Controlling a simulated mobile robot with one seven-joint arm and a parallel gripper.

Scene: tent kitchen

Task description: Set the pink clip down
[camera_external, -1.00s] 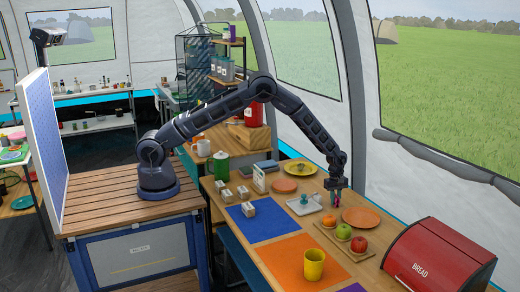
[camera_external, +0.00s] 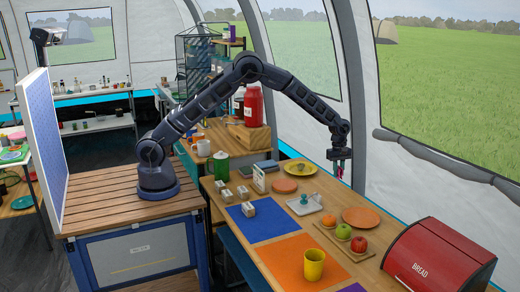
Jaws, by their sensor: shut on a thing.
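My gripper (camera_external: 339,166) is in the air above the right edge of the table (camera_external: 287,222), near the tent wall. It is shut on the pink clip (camera_external: 340,173), a small pink thing that shows just below the fingers. The clip is clear of the table top. It is small here, so its exact shape and angle are hard to tell.
Nearer are another orange plate (camera_external: 361,217), a board with fruit, a yellow cup (camera_external: 313,264) and a red bread bin (camera_external: 438,258). Blue (camera_external: 262,221) and orange mats lie left.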

